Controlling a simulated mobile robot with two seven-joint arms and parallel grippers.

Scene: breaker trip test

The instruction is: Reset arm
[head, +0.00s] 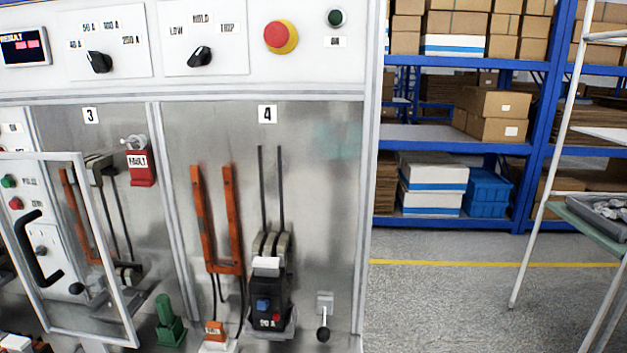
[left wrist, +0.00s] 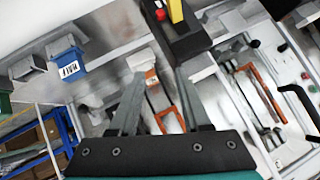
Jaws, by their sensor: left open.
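My left gripper (left wrist: 163,75) shows in the left wrist view with its two grey fingers spread apart and nothing visibly held between them. A black unit (left wrist: 185,40) with a red button and a yellow part is just beyond the fingertips; I cannot tell whether a finger touches it. In the head view, a black breaker (head: 266,300) with a blue and a red button stands low in bay 4, below two dark upright rods. An orange fork-shaped frame (head: 226,268) is to its left. Neither gripper shows in the head view, and my right gripper is in no view.
A clear framed door (head: 75,335) with a black handle (head: 40,250) stands open at bay 3. A small lever (head: 323,333) is right of the breaker. Blue shelving (head: 460,62) and a ladder-like frame (head: 545,190) stand right, with clear floor between.

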